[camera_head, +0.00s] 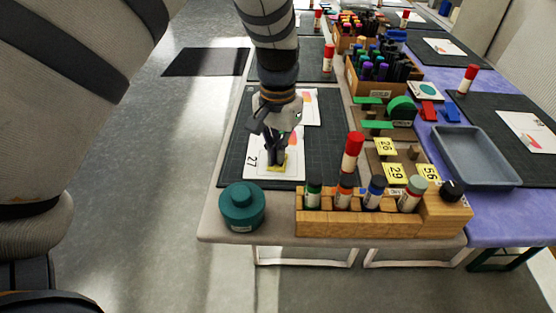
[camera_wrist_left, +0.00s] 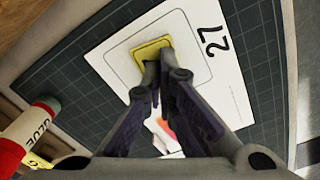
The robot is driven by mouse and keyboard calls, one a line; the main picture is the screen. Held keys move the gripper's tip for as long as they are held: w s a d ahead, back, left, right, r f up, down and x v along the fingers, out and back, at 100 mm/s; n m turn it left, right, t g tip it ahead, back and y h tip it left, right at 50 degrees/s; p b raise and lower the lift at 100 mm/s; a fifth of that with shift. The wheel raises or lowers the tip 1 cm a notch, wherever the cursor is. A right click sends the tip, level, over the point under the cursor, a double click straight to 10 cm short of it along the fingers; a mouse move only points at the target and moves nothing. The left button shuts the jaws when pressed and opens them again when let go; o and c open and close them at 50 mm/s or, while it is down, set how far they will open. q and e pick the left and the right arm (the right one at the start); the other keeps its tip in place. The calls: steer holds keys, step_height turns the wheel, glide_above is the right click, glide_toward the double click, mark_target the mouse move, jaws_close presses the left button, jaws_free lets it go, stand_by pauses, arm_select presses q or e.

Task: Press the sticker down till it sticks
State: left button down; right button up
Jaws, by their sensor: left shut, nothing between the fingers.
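The yellow sticker (camera_head: 276,166) lies on the white card (camera_head: 262,150) marked 27, which rests on the dark cutting mat (camera_head: 312,143). In the left wrist view the sticker (camera_wrist_left: 152,51) sits inside a thin outlined rounded square on the card (camera_wrist_left: 222,85). My left gripper (camera_head: 276,161) is shut and empty, pointing down with its fingertips at the sticker. In the left wrist view the fingertips (camera_wrist_left: 157,70) overlap the sticker's lower edge. I cannot tell for sure whether they touch it. My right gripper is not in view.
A teal round pot (camera_head: 242,207) stands at the table's front left corner. A wooden rack (camera_head: 330,221) with several bottles is at the front right, with a red-capped glue stick (camera_head: 352,155) just behind. A grey-blue tray (camera_head: 475,157) is on the purple table.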

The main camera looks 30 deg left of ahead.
arm_select(q)
steer(key=shift+r+p, duration=1.15)
steer(key=shift+r, duration=2.4)
steer(key=shift+f, duration=0.1)
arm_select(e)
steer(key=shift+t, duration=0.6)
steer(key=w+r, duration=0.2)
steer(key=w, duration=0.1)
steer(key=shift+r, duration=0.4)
